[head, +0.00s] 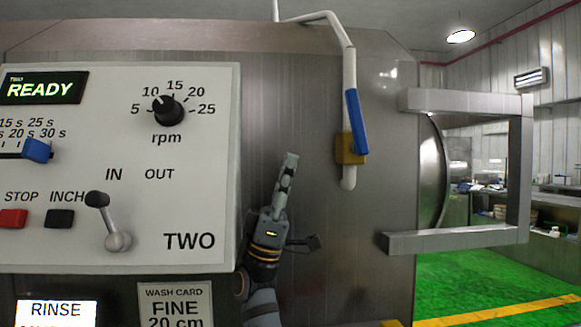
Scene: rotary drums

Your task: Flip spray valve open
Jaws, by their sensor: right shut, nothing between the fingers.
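The spray valve has a brass body (350,148) on a white pipe (349,80) that comes down the drum's metal front panel. Its blue lever (356,121) stands nearly upright along the pipe, slightly tilted, with its lower end by the brass body. My right gripper (291,158) is shut and empty, pointing up in front of the metal panel. It is to the left of and a little below the valve, apart from it. My left gripper is not in view.
Left of my right gripper is the white control panel (200,190) with an rpm knob (167,109), an IN/OUT lever (108,222) and a READY display (40,88). A grey metal frame (455,240) juts out at the right. Bare metal lies between gripper and valve.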

